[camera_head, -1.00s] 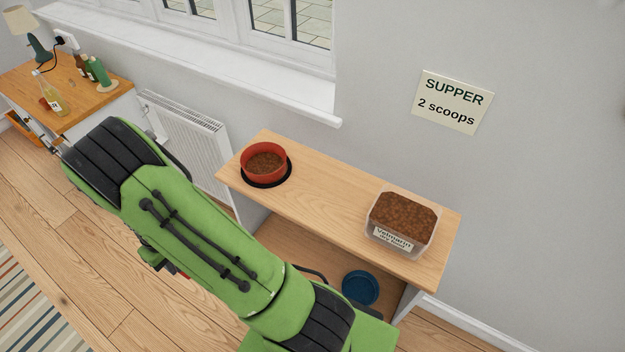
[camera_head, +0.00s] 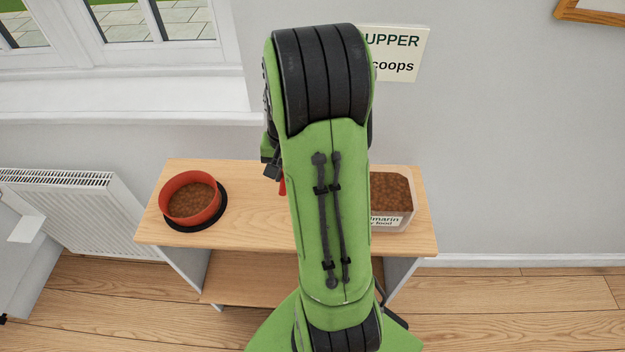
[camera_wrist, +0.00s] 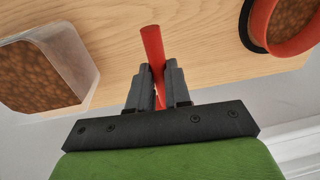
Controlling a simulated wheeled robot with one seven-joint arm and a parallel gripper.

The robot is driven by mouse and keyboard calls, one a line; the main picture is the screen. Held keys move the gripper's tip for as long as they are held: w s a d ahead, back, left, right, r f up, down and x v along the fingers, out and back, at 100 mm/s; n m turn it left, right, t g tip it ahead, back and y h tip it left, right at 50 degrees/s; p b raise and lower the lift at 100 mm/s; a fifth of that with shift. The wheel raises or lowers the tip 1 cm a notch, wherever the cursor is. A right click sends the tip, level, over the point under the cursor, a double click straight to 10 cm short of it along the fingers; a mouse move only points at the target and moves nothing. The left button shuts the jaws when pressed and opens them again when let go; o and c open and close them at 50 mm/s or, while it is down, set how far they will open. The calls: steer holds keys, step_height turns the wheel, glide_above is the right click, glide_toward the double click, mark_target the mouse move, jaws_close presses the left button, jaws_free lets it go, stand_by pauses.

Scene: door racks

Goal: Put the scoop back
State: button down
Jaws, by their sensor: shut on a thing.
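My gripper (camera_wrist: 158,78) is shut on a red rod, the scoop's handle (camera_wrist: 152,42), in the wrist view. Its scooping end cannot be made out. In the head view a bit of the red scoop (camera_head: 282,187) shows below the wrist, left of my arm, over the shelf top. The clear tub of brown dry food (camera_head: 392,195) stands at the right of the shelf top, partly hidden by my arm; it also shows at left in the wrist view (camera_wrist: 72,52). The gripper is between the tub and the red food bowl (camera_head: 190,198), apart from both.
The bowl holds brown food and stands on a black mat (camera_head: 219,212) on the wooden shelf unit (camera_head: 250,225). A wall sign (camera_head: 400,60) is partly covered by my arm. A radiator (camera_head: 80,210) and window sill (camera_head: 130,105) are at left. The shelf top's middle looks clear.

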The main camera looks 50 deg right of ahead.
step_height(320, 180, down, 10)
steer(key=shift+s+d+r+b, duration=0.1)
steer(key=shift+b, duration=1.1)
steer(key=shift+f, duration=0.25)
steer(key=c, duration=1.1)
jaws_free()
steer(key=shift+r, duration=0.1)
step_height(320, 180, up, 12)
steer(key=s+p, duration=0.1)
steer(key=p, duration=0.2)
steer(key=s+a+r+n+t+h, duration=0.1)
steer(key=s+a+r+n, duration=0.15)
steer(key=a+r, duration=0.3)
steer(key=s+a+r+n+t, duration=0.1)
steer(key=a+r+n, duration=0.2)
steer(key=a+r, duration=0.3)
steer(key=s+a+n+t, duration=0.1)
steer(key=s+a, duration=0.1)
steer(key=s+a+r+n, duration=0.1)
steer(key=s+a+n, duration=0.1)
steer(key=s+a, duration=0.1)
steer(key=s+a+n+t, duration=0.1)
steer(key=s+a+n, duration=0.1)
steer(key=s+a, duration=0.1)
steer(key=shift+r+t+y, duration=0.3)
steer(key=shift+r, duration=0.05)
